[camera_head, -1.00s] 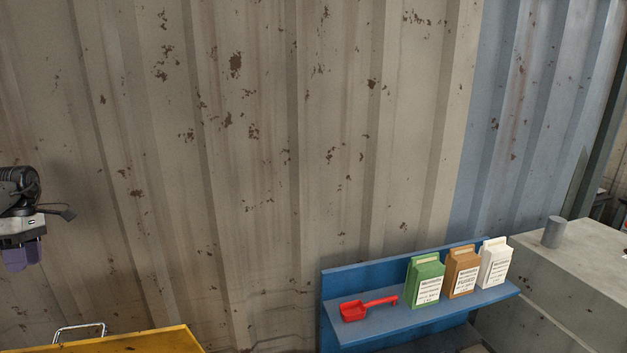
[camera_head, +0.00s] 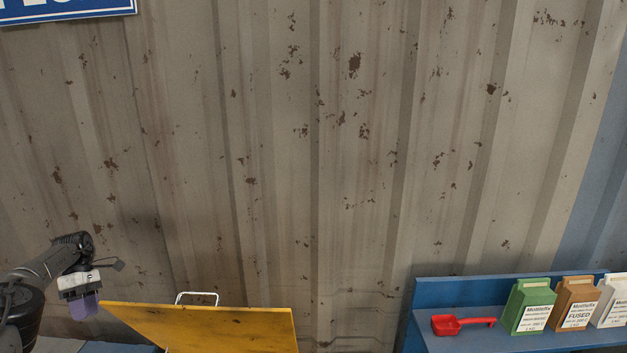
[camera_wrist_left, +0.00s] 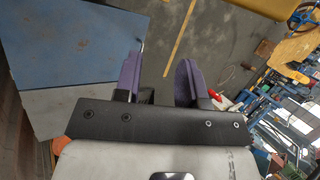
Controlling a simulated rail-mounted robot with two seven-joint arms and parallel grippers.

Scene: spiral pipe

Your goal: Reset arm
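My left gripper (camera_head: 84,305) is at the lower left of the head view, with its arm coming in from the left edge and its purple fingers pointing down. In the left wrist view the two purple fingers (camera_wrist_left: 160,82) stand apart with nothing between them, so it is open and empty. Past the fingers, the wrist view shows a blue surface (camera_wrist_left: 75,50) and grey floor (camera_wrist_left: 215,60). My right gripper is in neither view.
A yellow panel with a metal handle (camera_head: 205,325) lies close to the right of my left gripper. A blue shelf (camera_head: 440,292) at the lower right holds a red scoop (camera_head: 460,324) and green (camera_head: 528,305), brown (camera_head: 574,303) and white (camera_head: 612,300) packages. A corrugated wall (camera_head: 320,150) stands behind.

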